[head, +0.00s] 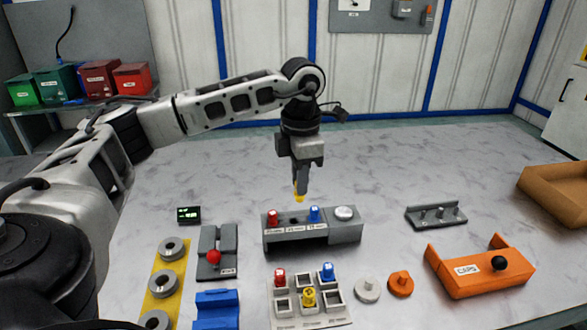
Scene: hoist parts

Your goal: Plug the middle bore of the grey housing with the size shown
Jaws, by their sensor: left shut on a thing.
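The grey housing (345,234) stands on the table in the middle. A red plug (272,216) is in its left bore and a blue plug (314,214) in its right one. Between them the middle bore (293,220) looks dark and empty. Labels under the bores are too small to read. My left gripper (299,189) points down above the housing, shut on a yellow plug (299,197), apart from the bore. A white tray (312,322) in front holds a red plug (280,276), a blue plug (327,271) and a yellow plug (309,297) among empty cells. My right gripper is out of view.
A silver round button (344,212) tops the housing's right end. A grey fixture with a red ball (214,257) and a yellow strip with rings (165,283) lie left. An orange caps bin (480,271) and a grey peg rack (436,216) lie right. The table behind is clear.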

